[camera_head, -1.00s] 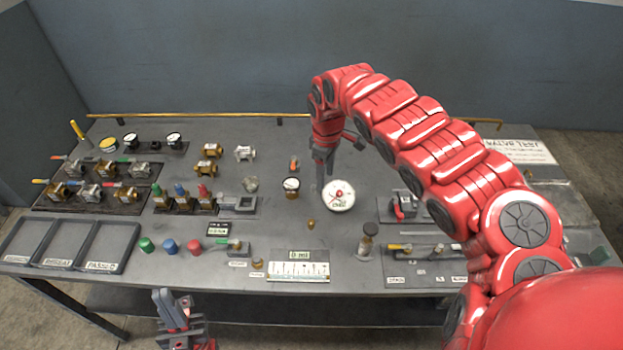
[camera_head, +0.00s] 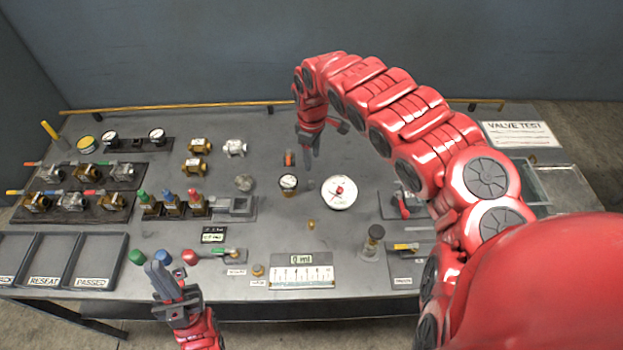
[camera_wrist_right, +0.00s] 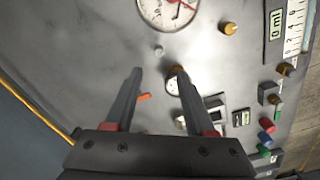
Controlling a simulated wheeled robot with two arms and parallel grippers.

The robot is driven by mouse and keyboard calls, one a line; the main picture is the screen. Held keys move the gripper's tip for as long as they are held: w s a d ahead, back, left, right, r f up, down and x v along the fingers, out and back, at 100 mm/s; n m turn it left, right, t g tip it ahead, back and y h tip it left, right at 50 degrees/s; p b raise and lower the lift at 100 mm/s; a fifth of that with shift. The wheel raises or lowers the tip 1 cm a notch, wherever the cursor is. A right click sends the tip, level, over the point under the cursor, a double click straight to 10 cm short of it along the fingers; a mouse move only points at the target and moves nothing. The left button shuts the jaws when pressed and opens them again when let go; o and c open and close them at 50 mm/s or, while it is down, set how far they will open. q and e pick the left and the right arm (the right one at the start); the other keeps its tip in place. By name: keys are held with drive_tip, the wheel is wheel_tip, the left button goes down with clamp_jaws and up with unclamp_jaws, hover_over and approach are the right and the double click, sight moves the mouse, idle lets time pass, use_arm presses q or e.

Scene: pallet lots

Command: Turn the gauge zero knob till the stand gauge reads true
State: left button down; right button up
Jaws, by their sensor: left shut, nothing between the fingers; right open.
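The large round white gauge (camera_head: 339,193) with a red needle stands right of the table's middle; part of its dial shows in the right wrist view (camera_wrist_right: 166,10). I cannot read its value. A small grey knob (camera_head: 311,184) sits just left of it, also in the right wrist view (camera_wrist_right: 160,50). Which knob is the zero knob is not labelled legibly. My right gripper (camera_head: 310,153) is open and empty, above and behind the grey knob, apart from it; its fingers (camera_wrist_right: 155,76) show no object between them. My left gripper (camera_head: 152,267) is shut and empty at the front left edge.
A small dial gauge (camera_head: 288,182) on a brass base and a brass knob (camera_head: 311,224) stand nearby. A scale plate (camera_head: 302,284) lies at the front. Valves on racks (camera_head: 70,216) and trays (camera_head: 98,284) fill the left. A yellow rail (camera_head: 200,107) runs along the back.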

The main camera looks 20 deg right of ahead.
sight(312, 182)
drive_tip(key=f, duration=0.5)
drive_tip(key=f+p, duration=0.1)
drive_tip(key=f, duration=0.5)
drive_tip(key=shift+w+a+p, duration=0.15)
drive_tip(key=shift+w+p, duration=0.05)
drive_tip(key=shift+p, duration=0.1)
drive_tip(key=shift+s+d+f, duration=0.1)
drive_tip(key=shift+d+f, duration=0.1)
drive_tip(key=shift+f, duration=0.35)
clamp_jaws()
